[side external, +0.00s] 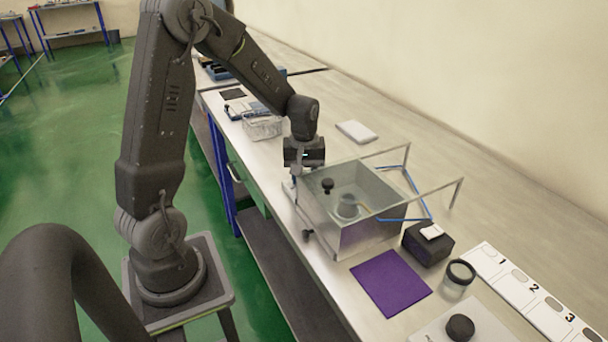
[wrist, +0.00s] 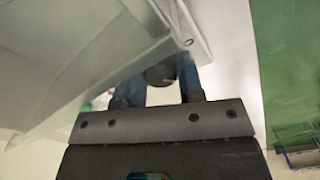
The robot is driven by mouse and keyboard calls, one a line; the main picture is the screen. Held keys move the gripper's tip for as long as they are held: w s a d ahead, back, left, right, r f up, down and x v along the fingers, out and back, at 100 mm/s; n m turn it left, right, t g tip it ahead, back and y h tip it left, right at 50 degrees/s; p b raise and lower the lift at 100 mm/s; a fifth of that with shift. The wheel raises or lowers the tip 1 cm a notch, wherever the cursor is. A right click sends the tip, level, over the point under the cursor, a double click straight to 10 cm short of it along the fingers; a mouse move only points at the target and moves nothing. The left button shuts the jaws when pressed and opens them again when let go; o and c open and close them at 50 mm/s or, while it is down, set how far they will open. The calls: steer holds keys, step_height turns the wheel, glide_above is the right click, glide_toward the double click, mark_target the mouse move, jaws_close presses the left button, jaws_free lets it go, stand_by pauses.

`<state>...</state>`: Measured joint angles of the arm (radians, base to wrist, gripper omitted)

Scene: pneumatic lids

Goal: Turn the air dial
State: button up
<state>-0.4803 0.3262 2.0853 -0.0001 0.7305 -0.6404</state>
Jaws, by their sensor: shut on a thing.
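My gripper (side external: 296,176) points down at the far left corner of a clear-walled box (side external: 375,238) on the bench. In the wrist view, a dark round knob, which looks like the air dial (wrist: 160,74), sits between the two fingers of my gripper (wrist: 158,92), and they are shut on it. The dial is mostly hidden by the gripper in the side view. Its turn angle cannot be read. A black knob (side external: 327,186) stands in the box near a grey round cup (side external: 347,206). Another dark knob (side external: 308,235) is low at the box's left side.
A metal rail frame (side external: 432,195) and blue tube (side external: 405,219) stand right of the box. A purple mat (side external: 391,283), black block (side external: 428,243), clear jar with black lid (side external: 459,277) and numbered strip (side external: 535,296) lie nearer. A clear bin (side external: 262,126) is behind.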

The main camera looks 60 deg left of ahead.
steer(key=o, duration=0.9)
steer(key=shift+r, duration=0.15)
step_height(320, 180, up, 14)
steer(key=shift+f, duration=0.2)
